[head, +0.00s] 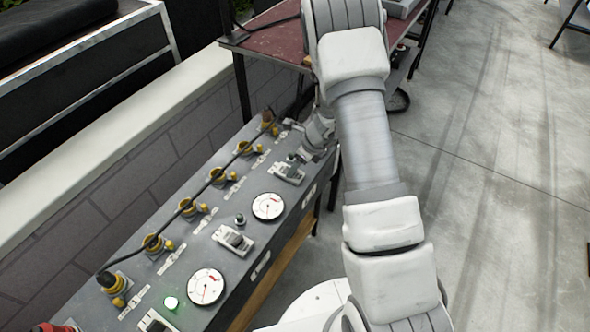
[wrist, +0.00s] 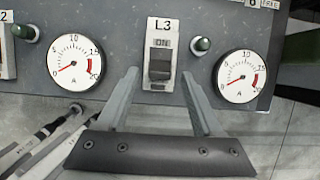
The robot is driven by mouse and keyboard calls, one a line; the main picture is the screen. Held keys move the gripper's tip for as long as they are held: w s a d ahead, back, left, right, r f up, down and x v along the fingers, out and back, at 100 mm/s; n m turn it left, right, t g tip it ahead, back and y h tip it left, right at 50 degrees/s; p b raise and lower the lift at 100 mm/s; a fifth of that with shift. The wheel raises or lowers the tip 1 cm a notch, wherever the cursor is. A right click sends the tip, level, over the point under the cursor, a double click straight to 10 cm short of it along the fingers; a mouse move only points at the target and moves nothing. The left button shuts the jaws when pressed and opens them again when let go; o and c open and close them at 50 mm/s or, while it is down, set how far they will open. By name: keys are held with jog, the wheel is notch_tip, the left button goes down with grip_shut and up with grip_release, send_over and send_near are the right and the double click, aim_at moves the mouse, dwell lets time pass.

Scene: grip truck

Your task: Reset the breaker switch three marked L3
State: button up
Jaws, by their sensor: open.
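The breaker switch marked L3 (wrist: 160,62) sits on the grey panel, centred in the wrist view. Its dark toggle is down, with the ON label showing above it; the label below is too small to read. In the head view it is the white-plated switch (head: 288,173) just short of my gripper (head: 311,142). In the wrist view my gripper (wrist: 160,78) is open and empty, its two fingers on either side of the lower part of the switch. I cannot tell whether they touch the panel. The lamp (wrist: 202,44) right of L3 looks dark green and unlit.
Round gauges (wrist: 75,63) (wrist: 241,76) flank L3. Another switch (head: 233,240) and a lit green lamp (head: 171,303) are nearer on the panel. Yellow connectors (head: 187,208) with black cable run along its back. A red-topped table (head: 268,40) stands beyond; the concrete floor (head: 500,150) is open at right.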

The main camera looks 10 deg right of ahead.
jog(key=shift+x, duration=0.85)
jog(key=shift+c, duration=0.3)
grip_shut()
